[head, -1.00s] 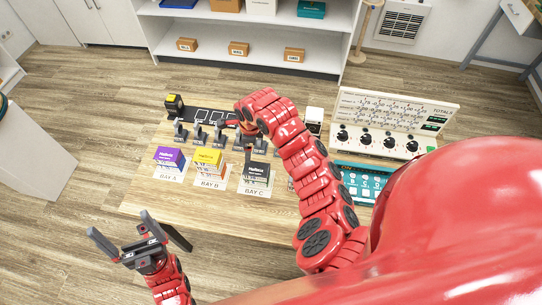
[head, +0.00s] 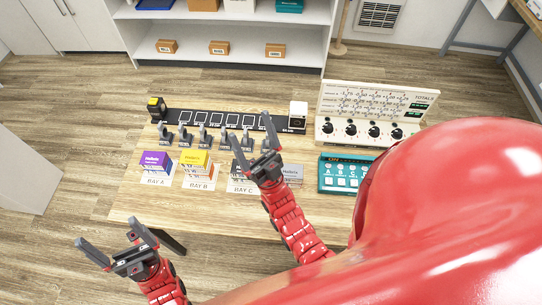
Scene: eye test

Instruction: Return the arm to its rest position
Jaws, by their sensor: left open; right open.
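My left gripper (head: 108,234) is open and empty at the lower left, by the front left edge of the wooden table (head: 135,190). My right gripper (head: 250,131) is open with nothing seen between its fingers. In the picture it overlaps the Bay C spot and the row of grey stands; I cannot tell its height above the table. My red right arm (head: 288,220) runs down from it toward the lower right. The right gripper partly hides the dark box at Bay C.
A purple box (head: 155,160) sits at Bay A and a yellow box (head: 194,160) at Bay B. Grey stands (head: 185,140) line up before a black strip (head: 180,113). A teal button panel (head: 340,176) and a white knob panel (head: 342,129) stand at the right.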

